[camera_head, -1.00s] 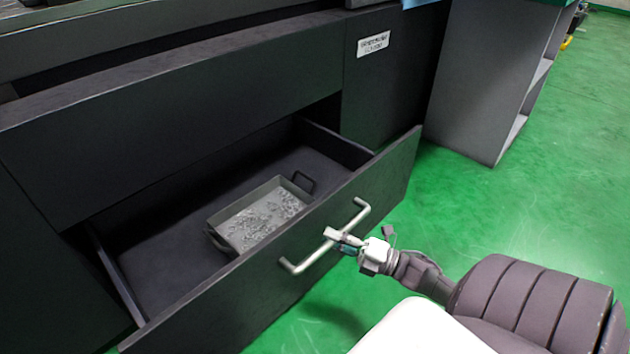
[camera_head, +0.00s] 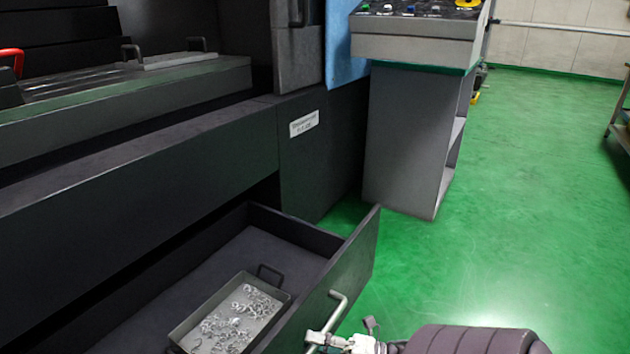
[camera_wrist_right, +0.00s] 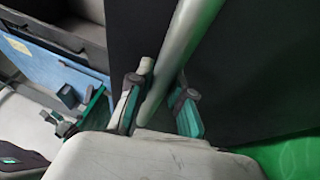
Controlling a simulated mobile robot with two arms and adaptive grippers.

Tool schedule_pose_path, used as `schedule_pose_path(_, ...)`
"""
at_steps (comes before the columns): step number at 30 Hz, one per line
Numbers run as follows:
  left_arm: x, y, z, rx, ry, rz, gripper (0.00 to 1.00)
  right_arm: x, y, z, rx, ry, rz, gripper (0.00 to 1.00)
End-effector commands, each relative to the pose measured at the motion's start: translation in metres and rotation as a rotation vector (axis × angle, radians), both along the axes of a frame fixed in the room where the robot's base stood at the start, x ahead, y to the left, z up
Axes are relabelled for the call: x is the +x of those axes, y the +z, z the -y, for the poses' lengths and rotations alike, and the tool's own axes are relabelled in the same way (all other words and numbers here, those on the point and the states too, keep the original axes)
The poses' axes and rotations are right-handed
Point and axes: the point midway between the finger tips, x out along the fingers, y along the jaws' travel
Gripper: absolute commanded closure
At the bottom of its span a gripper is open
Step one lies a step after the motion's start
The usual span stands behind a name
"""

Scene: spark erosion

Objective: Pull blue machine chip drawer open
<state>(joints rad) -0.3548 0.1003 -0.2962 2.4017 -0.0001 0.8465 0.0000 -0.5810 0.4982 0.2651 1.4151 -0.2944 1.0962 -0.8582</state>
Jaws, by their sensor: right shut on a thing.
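The dark drawer (camera_head: 357,256) stands pulled out from the machine's lower front in the head view. Its light metal bar handle (camera_head: 339,308) is on the outer face. My right gripper (camera_head: 318,340) is at the handle, at the bottom edge of the head view. In the right wrist view, the fingers (camera_wrist_right: 160,105) of that gripper are on either side of the handle bar (camera_wrist_right: 183,50), shut on it. A grey tray (camera_head: 187,324) with metal chips (camera_head: 235,318) lies inside the drawer. My left gripper is in neither view.
A grey cabinet (camera_head: 408,140) with a control panel (camera_head: 415,25) on top stands right of the machine. The green floor (camera_head: 520,200) is clear to the right of the drawer. A table leg (camera_head: 617,115) shows at the far right edge.

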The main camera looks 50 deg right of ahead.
Motion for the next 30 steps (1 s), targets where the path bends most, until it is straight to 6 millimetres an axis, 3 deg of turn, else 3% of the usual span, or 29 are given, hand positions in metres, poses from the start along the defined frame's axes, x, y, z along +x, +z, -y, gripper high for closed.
schedule_pose_path(1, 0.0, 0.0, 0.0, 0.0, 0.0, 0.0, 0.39, -0.001, -0.001, -0.001, 0.0, 0.001, -0.004, 0.76)
schedule_pose_path(5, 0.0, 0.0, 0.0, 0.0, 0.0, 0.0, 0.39, -0.001, -0.001, 0.0, 0.0, 0.0, -0.002, 0.55)
schedule_pose_path(17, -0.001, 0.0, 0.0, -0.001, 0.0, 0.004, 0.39, -0.006, -0.002, 0.003, 0.0, 0.0, -0.002, 0.55)
schedule_pose_path(30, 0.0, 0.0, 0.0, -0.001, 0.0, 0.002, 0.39, -0.081, -0.018, 0.042, 0.0, -0.002, -0.005, 0.55)
